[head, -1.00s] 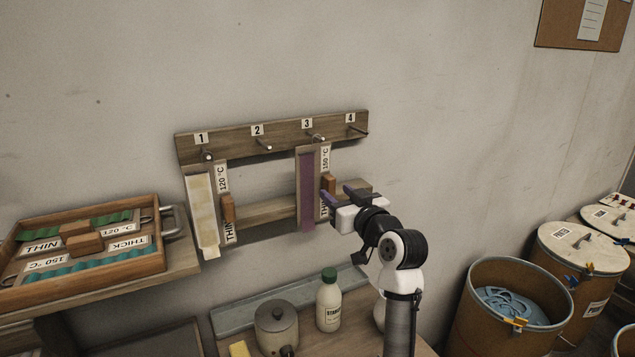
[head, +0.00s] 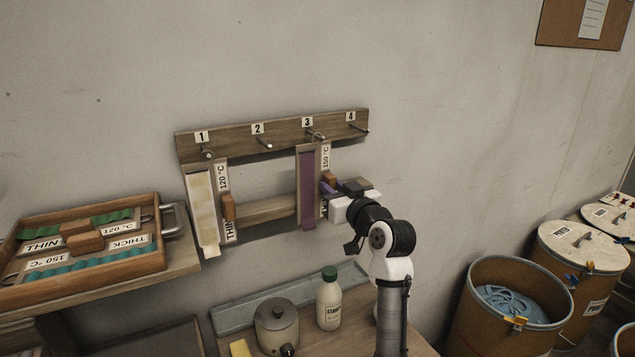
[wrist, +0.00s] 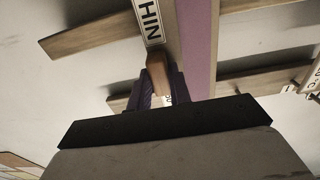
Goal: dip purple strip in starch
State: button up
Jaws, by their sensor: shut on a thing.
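The purple strip (head: 307,190) hangs upright on a board at hook 3 of the wall rack (head: 280,139); it also shows in the wrist view (wrist: 197,40). Beside it on the same board is a wooden block (head: 329,179) between a 150 °C label and a partly hidden lower label. My gripper (head: 331,187) is shut on this wooden block, its purple fingers on either side of it in the wrist view (wrist: 158,88). A white bottle with a green cap (head: 329,305), its label partly readable as starch, stands on the bench below.
A pale strip (head: 203,212) hangs at hook 1. A lidded pot (head: 276,325) and a long grey trough (head: 233,317) are on the bench. A wooden tray (head: 158,240) with green and teal strips lies at left. Drums (head: 490,325) stand at right.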

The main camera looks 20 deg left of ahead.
jog(key=shift+r, duration=0.25)
dwell(0.3)
jog(key=shift+r+p, duration=0.3)
jog(key=shift+r, duration=0.05)
jog(key=b+v, duration=0.1)
jog(key=v, duration=0.5)
jog(key=shift+s+d, duration=0.15)
jog(key=shift+d, duration=0.05)
dwell(0.7)
jog(key=shift+f, duration=0.1)
